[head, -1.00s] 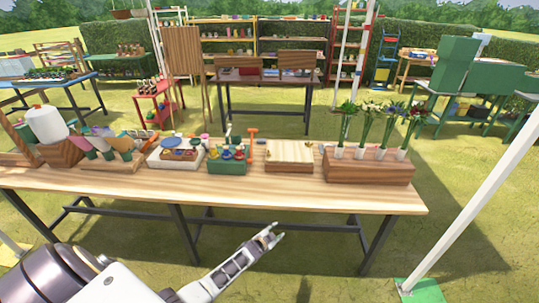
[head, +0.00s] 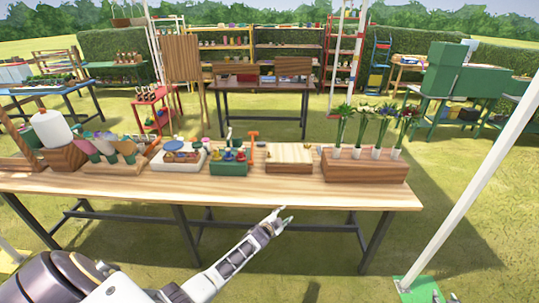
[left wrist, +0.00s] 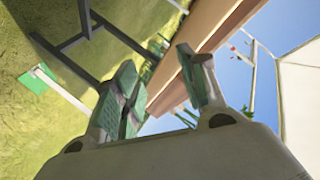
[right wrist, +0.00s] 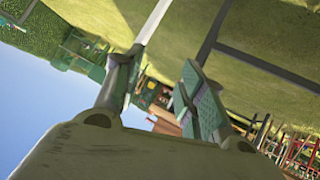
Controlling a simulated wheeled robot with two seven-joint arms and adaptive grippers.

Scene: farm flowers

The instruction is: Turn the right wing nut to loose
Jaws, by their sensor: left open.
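A light wooden block (head: 289,167) with a pale top lies flat on the long table, right of centre in the head view. Any wing nuts on it are too small to make out. My left gripper (head: 277,220) is open and empty in front of the table's front edge, below and apart from the block. In the left wrist view its fingers (left wrist: 162,92) stand apart with nothing between them. My right gripper (right wrist: 162,92) is outside the head view; in the right wrist view its fingers are spread and empty.
On the table (head: 120,190), a green box (head: 229,168) stands left of the block and a wooden planter (head: 365,168) with white flower vases right of it. A white tray (head: 180,158) and a white jug (head: 52,128) are farther left. The front strip is clear.

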